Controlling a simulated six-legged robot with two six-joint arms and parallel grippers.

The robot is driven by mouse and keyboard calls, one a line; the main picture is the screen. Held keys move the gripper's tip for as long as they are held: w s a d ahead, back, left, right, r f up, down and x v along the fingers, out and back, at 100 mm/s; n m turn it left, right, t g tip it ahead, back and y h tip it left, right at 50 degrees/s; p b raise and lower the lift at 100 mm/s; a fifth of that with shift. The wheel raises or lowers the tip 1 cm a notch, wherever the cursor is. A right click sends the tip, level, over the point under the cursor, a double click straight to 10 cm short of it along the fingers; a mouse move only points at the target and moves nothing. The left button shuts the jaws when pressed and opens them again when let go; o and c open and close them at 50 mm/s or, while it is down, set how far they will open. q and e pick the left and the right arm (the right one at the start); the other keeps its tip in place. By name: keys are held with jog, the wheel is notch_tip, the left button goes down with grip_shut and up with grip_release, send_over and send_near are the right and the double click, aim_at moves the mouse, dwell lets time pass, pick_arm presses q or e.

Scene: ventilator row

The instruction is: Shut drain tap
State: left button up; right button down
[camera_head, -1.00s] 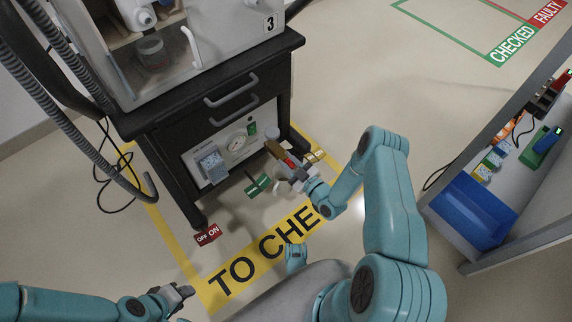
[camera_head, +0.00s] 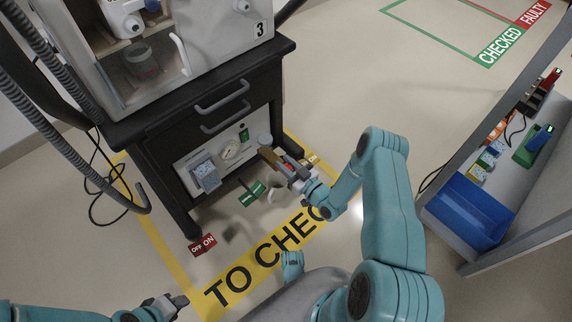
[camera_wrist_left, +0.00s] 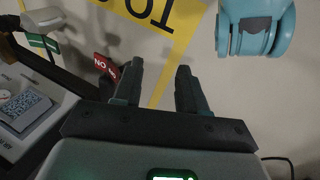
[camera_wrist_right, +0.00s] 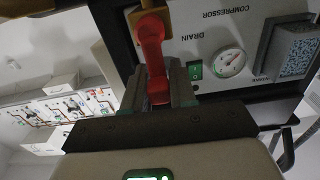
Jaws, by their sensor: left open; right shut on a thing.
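The drain tap's red lever (camera_wrist_right: 152,50) stands between my right gripper's fingers (camera_wrist_right: 157,85) in the right wrist view, and they are shut on it. The tap's brass-coloured body (camera_wrist_right: 184,14) shows at the top, beside the DRAIN label (camera_wrist_right: 189,38) on the compressor panel. In the head view the right gripper (camera_head: 290,170) is at the tap, low in front of cart 3; the gripper partly hides the lever. My left gripper (camera_head: 178,301) is open and empty over the floor, away from the cart; its spread fingers show in the left wrist view (camera_wrist_left: 158,92).
The panel carries a pressure gauge (camera_wrist_right: 230,63), a green switch (camera_wrist_right: 195,70) and a grey block (camera_wrist_right: 295,55). A shelf with a blue bin (camera_head: 468,211) stands right.

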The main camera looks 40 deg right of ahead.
jog(key=c, duration=1)
grip_release()
jog(key=shift+s, duration=0.4)
pick_arm(q)
jog(key=shift+g, duration=0.7)
jog(key=s+r+p, duration=0.2)
jog(key=r+p, duration=0.1)
jog(key=s+r+p, duration=0.1)
jog(key=r+p, duration=0.1)
jog(key=shift+s+d, duration=0.1)
jog(key=shift+d, duration=0.3)
pick_arm(e)
jog(key=s+d, duration=0.1)
jog(key=s, duration=1.4)
jog(key=shift+s+d, duration=0.2)
jog(key=shift+d, duration=0.05)
jog(key=shift+r, duration=0.1)
